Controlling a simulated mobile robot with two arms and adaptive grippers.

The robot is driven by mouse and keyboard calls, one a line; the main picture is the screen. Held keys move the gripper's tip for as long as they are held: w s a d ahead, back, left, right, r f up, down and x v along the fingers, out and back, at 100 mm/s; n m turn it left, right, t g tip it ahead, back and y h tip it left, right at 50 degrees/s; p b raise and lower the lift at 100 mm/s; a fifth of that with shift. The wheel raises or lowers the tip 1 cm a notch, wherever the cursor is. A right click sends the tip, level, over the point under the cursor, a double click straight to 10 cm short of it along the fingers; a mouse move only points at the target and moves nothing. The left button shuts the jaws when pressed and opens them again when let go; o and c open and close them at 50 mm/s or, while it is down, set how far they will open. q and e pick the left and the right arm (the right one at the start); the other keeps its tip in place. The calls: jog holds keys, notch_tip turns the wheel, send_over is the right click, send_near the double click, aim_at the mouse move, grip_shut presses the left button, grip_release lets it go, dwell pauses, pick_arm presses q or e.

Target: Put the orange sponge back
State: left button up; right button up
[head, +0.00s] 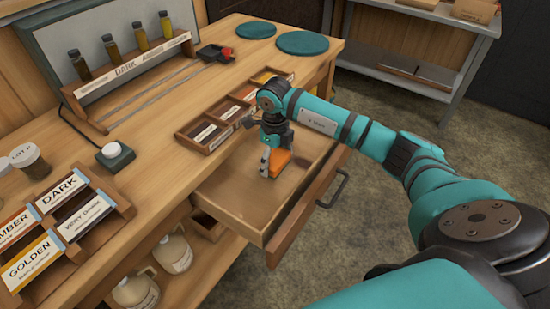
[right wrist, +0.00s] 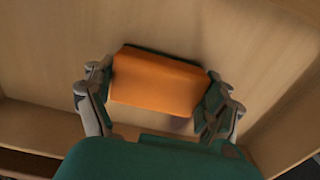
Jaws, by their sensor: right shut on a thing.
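The orange sponge (head: 281,161) is inside the open wooden drawer (head: 238,209), toward its far part. My right gripper (head: 269,170) reaches down into the drawer and is shut on the sponge. In the right wrist view the sponge (right wrist: 158,83) sits between the two fingers of the right gripper (right wrist: 155,98), with the drawer floor beneath it. I cannot tell whether the sponge touches the floor. My left gripper is not in view.
The drawer's front with its dark handle (head: 333,190) stands out from the bench (head: 150,185). A compartment tray with labels (head: 216,125) lies on the bench edge by my right gripper. Bottles (head: 141,37) stand on a rack at the back. Jugs (head: 173,253) stand on the shelf below.

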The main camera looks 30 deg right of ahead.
aim_at(275, 157)
jog(key=shift+f, duration=0.2)
jog(key=o, duration=0.9)
jog(key=shift+r, duration=0.1)
jog(key=shift+o, duration=0.2)
notch_tip(275, 157, up, 12)
jog(key=b, duration=0.1)
jog(key=shift+r, duration=0.15)
